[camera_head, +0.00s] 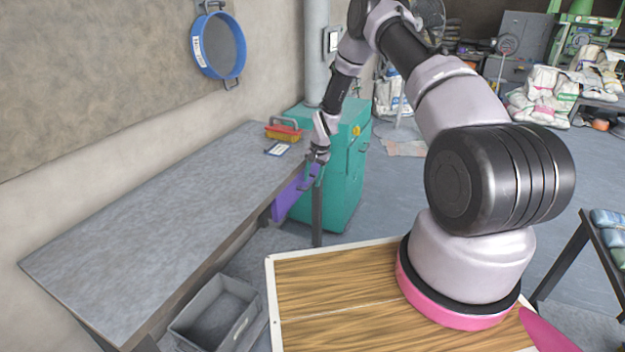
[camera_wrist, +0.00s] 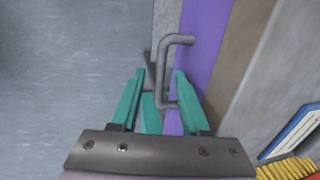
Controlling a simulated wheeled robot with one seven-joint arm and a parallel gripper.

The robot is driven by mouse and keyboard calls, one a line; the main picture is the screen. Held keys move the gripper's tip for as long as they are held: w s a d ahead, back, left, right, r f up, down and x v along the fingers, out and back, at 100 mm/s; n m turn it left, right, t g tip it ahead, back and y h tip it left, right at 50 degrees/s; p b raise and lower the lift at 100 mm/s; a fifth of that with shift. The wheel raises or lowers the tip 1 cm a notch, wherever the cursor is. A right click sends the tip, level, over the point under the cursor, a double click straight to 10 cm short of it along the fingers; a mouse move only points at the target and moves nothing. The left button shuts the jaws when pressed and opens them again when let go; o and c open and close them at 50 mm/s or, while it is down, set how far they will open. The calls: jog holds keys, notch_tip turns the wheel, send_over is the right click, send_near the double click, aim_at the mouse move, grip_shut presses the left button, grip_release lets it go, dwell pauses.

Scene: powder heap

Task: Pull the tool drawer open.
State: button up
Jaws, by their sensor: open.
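The purple tool drawer (camera_head: 290,197) is under the far end of the grey workbench, its front towards the right. In the wrist view the drawer front (camera_wrist: 205,45) is a purple strip with a grey bar handle (camera_wrist: 178,39) standing out from it. My gripper (camera_head: 311,177) is at the drawer front. In the wrist view my gripper's teal fingers (camera_wrist: 160,73) are open, with the handle's bar appearing between them. I cannot tell whether either finger touches it. The drawer looks shut, though my gripper hides part of its front.
The workbench (camera_head: 165,190) carries a red and yellow object (camera_head: 284,131) and a small card (camera_head: 277,149). A teal cabinet (camera_head: 345,185) stands close behind my gripper. A grey bin (camera_head: 215,312) is on the floor near the bench. Open floor lies right of the cabinet.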

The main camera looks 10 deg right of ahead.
jog(key=shift+f, duration=0.2)
jog(key=shift+c, duration=0.3)
grip_shut()
dwell(1.1)
